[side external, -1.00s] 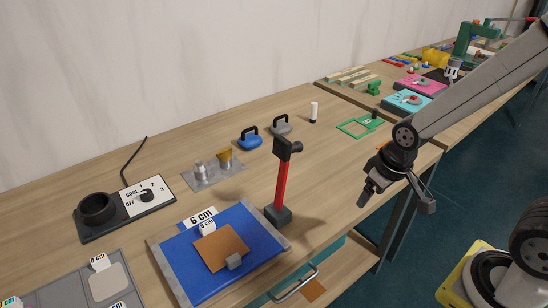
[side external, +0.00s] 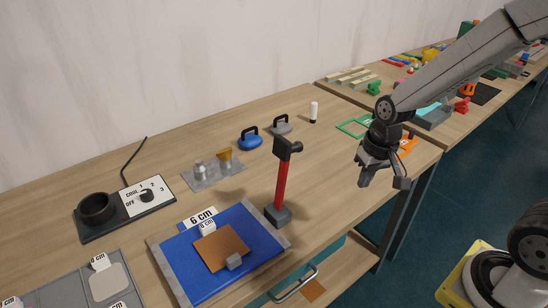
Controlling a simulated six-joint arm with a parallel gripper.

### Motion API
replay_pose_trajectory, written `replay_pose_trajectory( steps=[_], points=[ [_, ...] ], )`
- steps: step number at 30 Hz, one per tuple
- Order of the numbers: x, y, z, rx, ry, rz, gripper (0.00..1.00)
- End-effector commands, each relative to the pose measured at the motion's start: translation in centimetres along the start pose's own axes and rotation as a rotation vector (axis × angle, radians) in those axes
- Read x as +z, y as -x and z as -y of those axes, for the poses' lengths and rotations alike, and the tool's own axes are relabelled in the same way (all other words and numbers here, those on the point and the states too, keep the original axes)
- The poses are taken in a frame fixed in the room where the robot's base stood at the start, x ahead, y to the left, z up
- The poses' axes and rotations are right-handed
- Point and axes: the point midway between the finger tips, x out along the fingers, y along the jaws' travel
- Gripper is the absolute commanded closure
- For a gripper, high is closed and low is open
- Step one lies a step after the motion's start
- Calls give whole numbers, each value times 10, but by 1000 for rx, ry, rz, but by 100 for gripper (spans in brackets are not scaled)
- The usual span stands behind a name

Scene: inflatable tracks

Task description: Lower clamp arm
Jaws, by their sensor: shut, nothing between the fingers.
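My gripper (side external: 381,168) hangs pointing down over the right end of the near bench, right of the red-handled hammer. It is shut and holds nothing. I cannot pick out the clamp arm for certain in the side external view. A green upright part (side external: 467,29) on the far bench is mostly hidden behind my arm. A small red part (side external: 462,105) stands near that bench's front edge, and an orange piece (side external: 408,144) lies partly hidden behind my gripper.
The red-handled hammer (side external: 282,180) stands upright in a dark base. A blue tray (side external: 188,277), a burner plate (side external: 93,230), two handled weights (side external: 250,140) and a green frame (side external: 353,127) are on the near bench. The wood between hammer and gripper is clear.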

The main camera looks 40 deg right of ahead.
Motion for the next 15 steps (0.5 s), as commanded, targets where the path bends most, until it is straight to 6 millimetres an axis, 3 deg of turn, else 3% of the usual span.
replay_pose_trajectory(
  steps=[15],
  points=[
    [-78, 19, 0, -152, -633, 300, 100]
  ],
)
